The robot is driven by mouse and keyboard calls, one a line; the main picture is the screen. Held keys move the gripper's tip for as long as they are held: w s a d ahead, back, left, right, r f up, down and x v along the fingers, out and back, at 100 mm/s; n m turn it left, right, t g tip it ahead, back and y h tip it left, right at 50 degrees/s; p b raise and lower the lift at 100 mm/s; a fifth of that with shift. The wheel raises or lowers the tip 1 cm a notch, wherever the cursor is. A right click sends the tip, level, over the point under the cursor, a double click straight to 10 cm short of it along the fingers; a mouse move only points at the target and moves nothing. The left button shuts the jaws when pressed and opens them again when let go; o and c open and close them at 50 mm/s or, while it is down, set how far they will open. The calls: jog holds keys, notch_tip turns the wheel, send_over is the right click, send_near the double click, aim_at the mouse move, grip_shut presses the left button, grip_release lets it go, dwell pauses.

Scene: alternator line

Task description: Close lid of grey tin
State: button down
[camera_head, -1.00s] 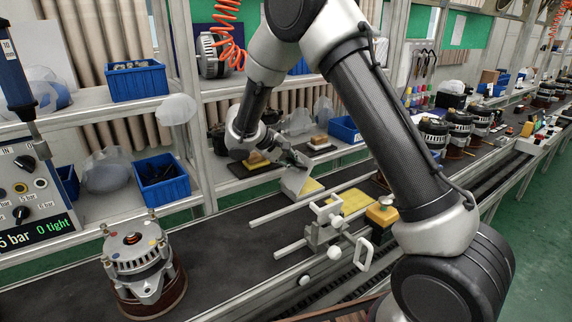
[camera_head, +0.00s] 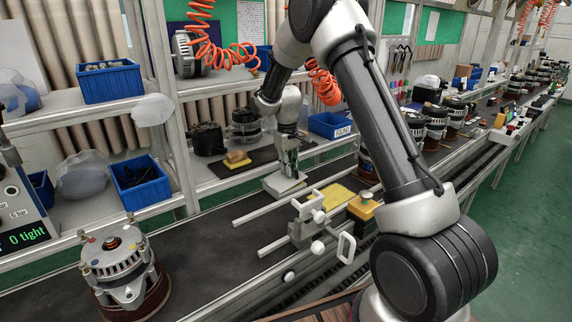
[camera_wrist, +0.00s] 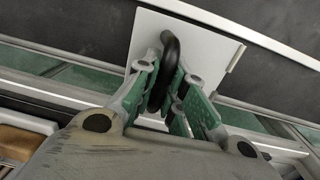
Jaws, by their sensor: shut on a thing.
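The grey tin (camera_head: 283,185) sits on the line at the near edge of the shelf in the head view. Its pale lid looks flat or nearly flat on top; I cannot tell whether it is fully seated. In the wrist view the lid (camera_wrist: 205,48) is a pale plate with a dark looped handle (camera_wrist: 171,55). My gripper (camera_head: 289,172) is right above the tin, pointing down. In the wrist view the green-padded fingers of my gripper (camera_wrist: 168,92) are on both sides of the handle and closed on it. The tin's inside is hidden.
A clamp fixture (camera_head: 306,218) with rails and a yellow pad (camera_head: 333,194) stand just right of the tin. An alternator (camera_head: 122,262) stands at the left front. The belt between it and the fixture is clear.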

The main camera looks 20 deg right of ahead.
jog(key=shift+w+d+f, duration=0.35)
jog(key=shift+w, duration=0.15)
dwell(0.3)
jog(key=shift+a+r, duration=0.2)
jog(key=shift+r, duration=0.35)
jog(key=c, duration=1.6)
grip_release()
jog(key=shift+o, duration=0.5)
jog(key=shift+s+f, duration=0.15)
jog(key=shift+f, duration=0.05)
